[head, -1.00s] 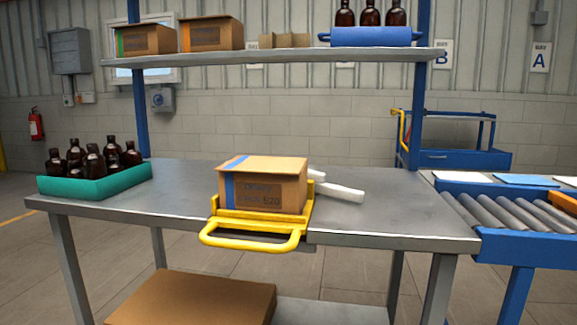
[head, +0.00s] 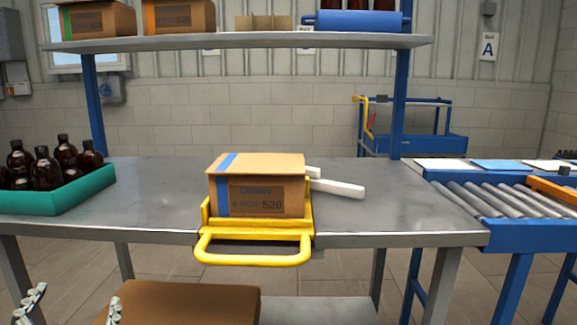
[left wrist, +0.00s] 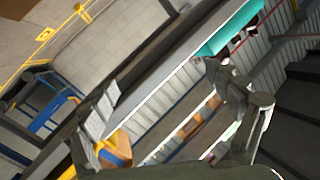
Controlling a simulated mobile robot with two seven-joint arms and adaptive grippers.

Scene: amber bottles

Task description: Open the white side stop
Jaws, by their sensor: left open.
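The white side stop (head: 338,188) is a white bar at the right side of a cardboard box (head: 257,190) on the table. It points out to the right, and its inner end is hidden behind the box. The box sits in a yellow frame (head: 255,228) with a yellow handle at the table's front edge. My left gripper (head: 72,306) is open and empty at the lower left of the head view, low in front of the table and well apart from the stop. Its open fingers also show in the left wrist view (left wrist: 170,115). My right gripper is not in view.
A teal tray (head: 88,190) of amber bottles stands at the left of the metal table (head: 400,212). A shelf (head: 230,42) with boxes runs above. A roller conveyor (head: 500,200) adjoins on the right. A large carton (head: 190,300) is below. The tabletop right of the stop is clear.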

